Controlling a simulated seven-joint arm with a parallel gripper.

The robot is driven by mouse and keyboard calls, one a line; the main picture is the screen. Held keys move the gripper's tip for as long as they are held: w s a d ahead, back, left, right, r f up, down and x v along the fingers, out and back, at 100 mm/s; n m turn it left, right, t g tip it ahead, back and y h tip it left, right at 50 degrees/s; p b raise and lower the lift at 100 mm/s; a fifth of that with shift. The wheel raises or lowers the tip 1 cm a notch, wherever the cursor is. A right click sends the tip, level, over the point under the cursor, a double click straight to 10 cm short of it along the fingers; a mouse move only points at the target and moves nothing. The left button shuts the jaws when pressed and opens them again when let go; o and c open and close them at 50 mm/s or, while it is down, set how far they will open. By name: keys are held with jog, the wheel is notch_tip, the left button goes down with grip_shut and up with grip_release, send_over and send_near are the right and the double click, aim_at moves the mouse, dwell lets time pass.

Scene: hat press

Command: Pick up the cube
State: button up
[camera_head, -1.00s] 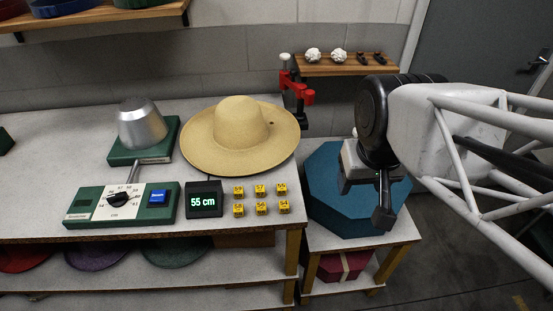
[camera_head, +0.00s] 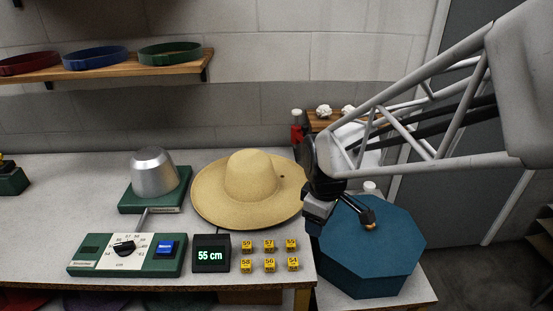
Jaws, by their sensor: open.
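Several small yellow cubes with black numbers stand in two rows at the front right of the grey table, among them a back-row cube marked 57 (camera_head: 269,246) and a front-row cube marked 56 (camera_head: 270,265). Nothing in view singles one out. My gripper (camera_head: 345,226) is open and empty, to the right of the cubes and above the blue octagonal box. It is tilted, with one finger reaching to the right, and touches no cube. The other finger is hard to make out.
A straw hat (camera_head: 251,185) lies behind the cubes. A display reading 55 cm (camera_head: 211,253) and a green dial panel (camera_head: 127,255) stand to their left. The blue box (camera_head: 375,255) is on a side stand. A metal hat form (camera_head: 153,174) stands at back left.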

aim_at(293, 242)
jog(key=w+a+f+n, duration=0.1)
jog(key=w+f+n, duration=0.1)
jog(key=f, duration=0.1)
jog(key=w+a+f+n, duration=0.2)
jog(key=w+a+f+n+g, duration=0.1)
jog(key=w+a+f+n, duration=0.1)
jog(key=f, duration=0.1)
jog(key=shift+w+f+n, duration=0.25)
jog(key=shift+f+n, duration=0.1)
jog(key=shift+n, duration=0.05)
jog(key=shift+f, duration=0.1)
jog(key=shift+f, duration=1.2)
jog(key=shift+f, duration=0.1)
jog(key=shift+w+f, duration=0.1)
jog(key=shift+f, duration=2.4)
jog(key=shift+c, duration=0.2)
jog(key=c, duration=0.9)
